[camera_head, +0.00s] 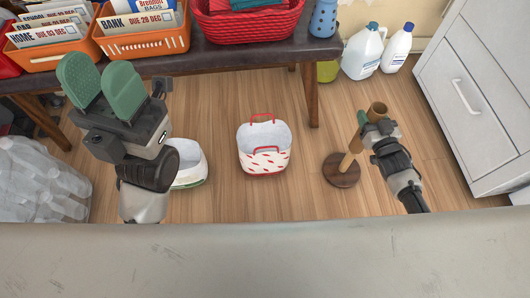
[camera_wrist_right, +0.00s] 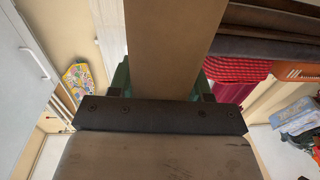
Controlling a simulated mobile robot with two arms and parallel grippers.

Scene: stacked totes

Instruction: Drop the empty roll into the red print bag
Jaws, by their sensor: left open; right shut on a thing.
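The red print bag (camera_head: 264,164) is a white open bin with red marks, a red rim and red handles, standing on the floor in the middle of the head view. The empty roll (camera_head: 377,109) is a brown cardboard tube held by my right gripper (camera_head: 375,127), which is shut on it. In the right wrist view the roll (camera_wrist_right: 170,45) runs up between the green fingers. The roll is in line with the post of a round-based wooden stand (camera_head: 341,170); I cannot tell whether it is still around the post. My left gripper (camera_head: 103,88) is open and empty at left.
A white bin (camera_head: 188,165) stands left of the bag, partly behind my left arm. A dark bench (camera_head: 240,58) with orange and red baskets crosses the back. White bottles (camera_head: 364,52) stand right of it. White drawers (camera_head: 465,100) stand at right, clear bags (camera_head: 40,180) at left.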

